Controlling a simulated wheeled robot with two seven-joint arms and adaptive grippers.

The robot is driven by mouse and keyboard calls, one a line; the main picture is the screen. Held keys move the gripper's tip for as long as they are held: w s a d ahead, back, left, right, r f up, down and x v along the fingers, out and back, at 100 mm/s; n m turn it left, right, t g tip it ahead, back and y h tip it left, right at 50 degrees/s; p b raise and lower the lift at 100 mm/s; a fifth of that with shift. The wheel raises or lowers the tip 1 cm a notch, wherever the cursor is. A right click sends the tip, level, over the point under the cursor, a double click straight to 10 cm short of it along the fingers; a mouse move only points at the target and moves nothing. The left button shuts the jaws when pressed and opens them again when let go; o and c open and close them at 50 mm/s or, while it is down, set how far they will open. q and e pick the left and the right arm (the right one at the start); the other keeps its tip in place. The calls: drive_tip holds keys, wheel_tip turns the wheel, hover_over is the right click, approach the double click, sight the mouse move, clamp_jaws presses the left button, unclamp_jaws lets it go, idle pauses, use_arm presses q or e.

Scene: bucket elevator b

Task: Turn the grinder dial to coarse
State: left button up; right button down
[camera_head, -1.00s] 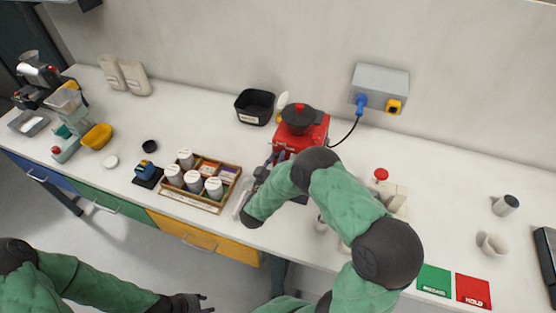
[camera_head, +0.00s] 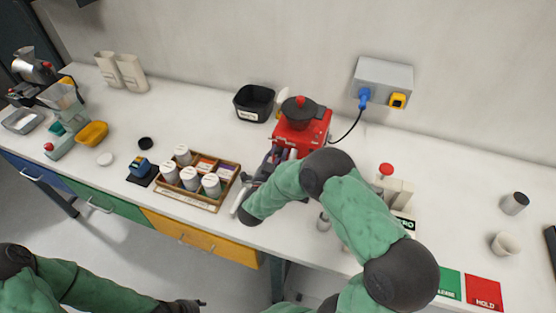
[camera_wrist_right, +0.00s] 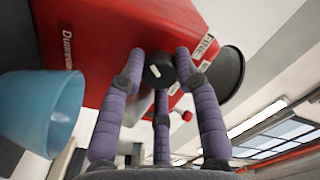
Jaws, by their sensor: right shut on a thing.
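The red grinder (camera_head: 308,132) stands near the wall with a black lid and red knob on top. My right gripper (camera_head: 268,168) is at its front left side; my arm hides part of the grinder. In the right wrist view, the three purple fingers of my right gripper (camera_wrist_right: 160,78) close around the small black dial (camera_wrist_right: 158,70) on the grinder's red body (camera_wrist_right: 110,35). A white mark shows on the dial. A "FINE" label (camera_wrist_right: 204,45) is beside it. No coarse label is readable. My left gripper (camera_head: 187,306) is at the bottom edge, away from the grinder.
A wooden tray (camera_head: 188,200) with white canisters lies left of the grinder. A black bin (camera_head: 254,103) stands behind. A grey wall box (camera_head: 383,80) takes the blue plug. A translucent blue cup (camera_wrist_right: 45,110) is close to my right fingers in the wrist view.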

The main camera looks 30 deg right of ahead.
drive_tip(key=shift+a+f+m+b, duration=0.15)
drive_tip(key=shift+f+m+b, duration=0.35)
drive_tip(key=shift+m+b, duration=0.35)
drive_tip(key=m+b, duration=1.1)
drive_tip(key=b, duration=0.2)
drive_tip(key=shift+m, duration=0.25)
drive_tip(key=shift+r+m+b, duration=0.15)
drive_tip(key=shift+m+b, duration=0.55)
drive_tip(key=shift+b, duration=0.5)
drive_tip(key=shift+r+m+b, duration=0.15)
drive_tip(key=shift+m+b, duration=0.15)
drive_tip(key=shift+b, duration=0.05)
drive_tip(key=shift+r, duration=0.1)
drive_tip(key=c, duration=0.9)
unclamp_jaws()
drive_tip(key=shift+w, duration=0.1)
drive_tip(key=shift+r, duration=0.1)
